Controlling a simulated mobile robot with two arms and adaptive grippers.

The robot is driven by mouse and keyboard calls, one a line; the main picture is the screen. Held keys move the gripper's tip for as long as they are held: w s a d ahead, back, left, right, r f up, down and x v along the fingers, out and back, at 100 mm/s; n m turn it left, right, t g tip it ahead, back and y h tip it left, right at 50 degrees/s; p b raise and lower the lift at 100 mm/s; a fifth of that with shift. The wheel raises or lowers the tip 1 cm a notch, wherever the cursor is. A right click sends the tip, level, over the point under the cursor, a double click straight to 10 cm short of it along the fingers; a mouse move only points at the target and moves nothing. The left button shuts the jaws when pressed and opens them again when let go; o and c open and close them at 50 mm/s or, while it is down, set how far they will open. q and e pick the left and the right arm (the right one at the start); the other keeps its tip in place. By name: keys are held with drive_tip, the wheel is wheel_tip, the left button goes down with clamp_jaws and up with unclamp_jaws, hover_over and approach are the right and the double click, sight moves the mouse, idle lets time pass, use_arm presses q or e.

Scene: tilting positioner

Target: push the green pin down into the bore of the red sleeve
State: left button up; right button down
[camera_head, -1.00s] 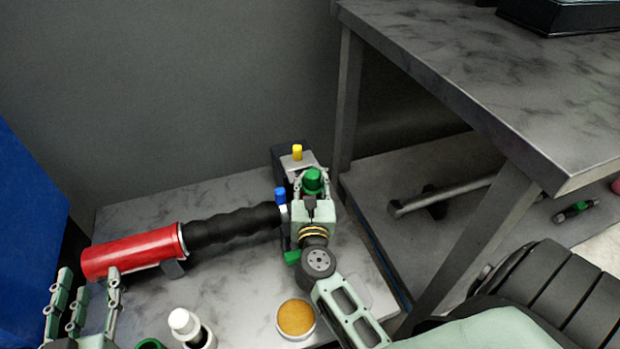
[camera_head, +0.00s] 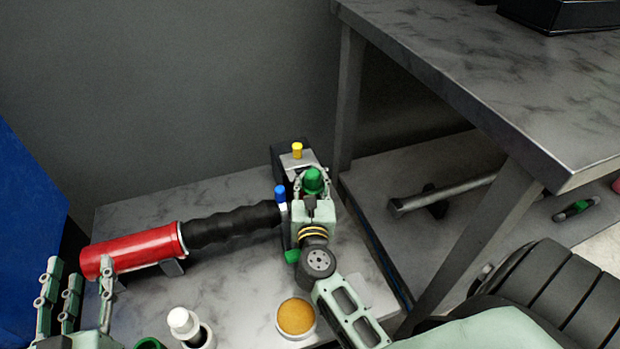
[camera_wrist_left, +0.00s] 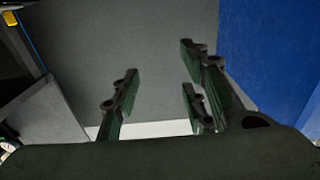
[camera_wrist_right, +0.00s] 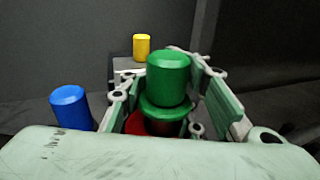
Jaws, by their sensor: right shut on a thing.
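The green pin (camera_wrist_right: 168,78) has a thick rounded head and a wider collar below it; it stands upright between my right gripper's fingers. It also shows in the head view (camera_head: 312,180). The red sleeve (camera_wrist_right: 136,123) shows only as small red patches below the collar; its bore is hidden. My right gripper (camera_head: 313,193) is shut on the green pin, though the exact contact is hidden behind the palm. My left gripper (camera_head: 80,275) is open and empty at the far left; its spread fingers also show in the left wrist view (camera_wrist_left: 158,75).
A blue peg (camera_wrist_right: 72,106) and a yellow peg (camera_wrist_right: 141,46) stand close to the pin. A large red cylinder (camera_head: 135,250) with a black corrugated section (camera_head: 235,223) lies beside my left fingers. A white-capped part (camera_head: 183,323) and a tan-topped round tin (camera_head: 296,317) stand in front.

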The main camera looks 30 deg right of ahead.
use_arm(q)
drive_tip(key=shift+d+r+t+h, duration=0.1)
drive_tip(key=shift+r+t+h, duration=0.2)
drive_tip(key=shift+r, duration=0.2)
use_arm(e)
drive_tip(key=c, duration=1.2)
unclamp_jaws()
drive_tip(key=shift+f, duration=0.1)
drive_tip(key=shift+s+f, duration=0.1)
drive_tip(key=shift+f, duration=0.15)
drive_tip(key=shift+s+a+f, duration=0.1)
drive_tip(key=shift+s+a, duration=0.2)
drive_tip(key=shift+s, duration=0.2)
drive_tip(key=v, duration=0.7)
drive_tip(key=shift+w+a+r, duration=0.1)
drive_tip(key=shift+r, duration=0.2)
drive_tip(key=shift+r, duration=0.15)
